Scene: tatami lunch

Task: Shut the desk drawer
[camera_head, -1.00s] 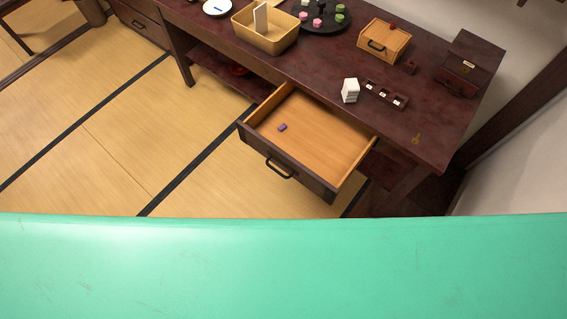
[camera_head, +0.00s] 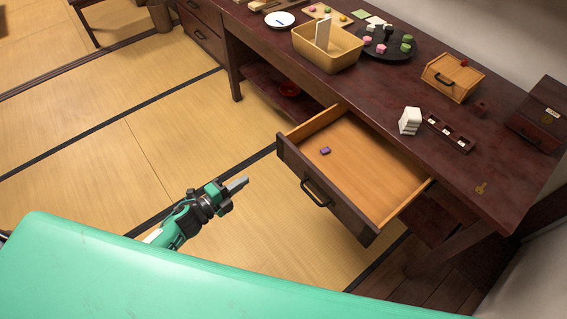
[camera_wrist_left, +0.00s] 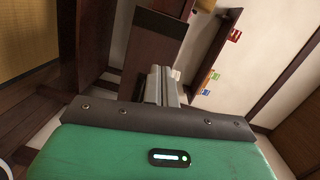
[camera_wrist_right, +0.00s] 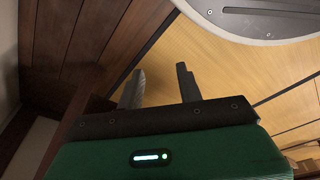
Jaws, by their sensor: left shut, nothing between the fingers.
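The desk drawer (camera_head: 360,165) is pulled well out of the dark wooden desk (camera_head: 385,90). Its dark front panel (camera_head: 345,212) carries a black bar handle (camera_head: 317,193). A small purple block (camera_head: 325,151) lies inside on the pale drawer floor. My left gripper (camera_head: 240,185) is shut and empty, to the left of the drawer front and apart from it in the head view. Its closed fingers (camera_wrist_left: 160,86) also show in the left wrist view, with dark wood beyond. My right gripper (camera_wrist_right: 160,88) is open and empty in the right wrist view, over the floor; the head view does not show it.
A tan bin (camera_head: 328,55), a black plate of sweets (camera_head: 384,46), a small wooden chest (camera_head: 452,78), white stacked blocks (camera_head: 410,121) and a dark box (camera_head: 538,115) stand on the desktop. Open tatami floor (camera_head: 110,120) lies left of the drawer.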

